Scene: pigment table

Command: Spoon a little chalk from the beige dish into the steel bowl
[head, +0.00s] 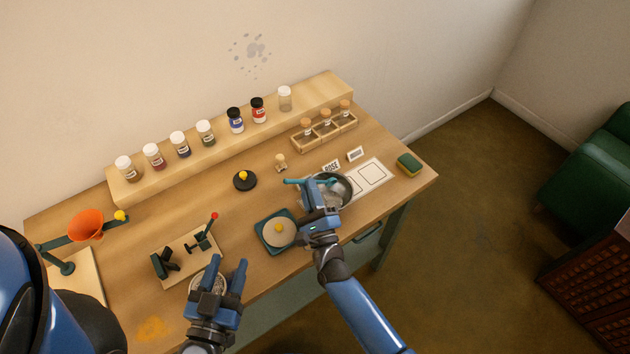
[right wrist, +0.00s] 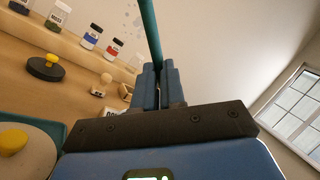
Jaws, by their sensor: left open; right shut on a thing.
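My right gripper (head: 312,190) is shut on a teal rod-like handle (head: 296,181), likely the spoon. In the right wrist view the handle (right wrist: 150,30) rises from between the closed fingers (right wrist: 157,72); no spoon bowl shows there. The steel bowl (head: 347,196) is beside and partly behind my right gripper, with the handle passing over or beside it. My left gripper (head: 228,270) is open above the front edge area, over a round pale dish (head: 194,283) that it mostly hides. I cannot tell for sure which is the beige dish, and no chalk can be made out.
A cream disc with a yellow knob (head: 279,230) sits on a teal square base left of my right arm. Jars line the back shelf (head: 220,146).

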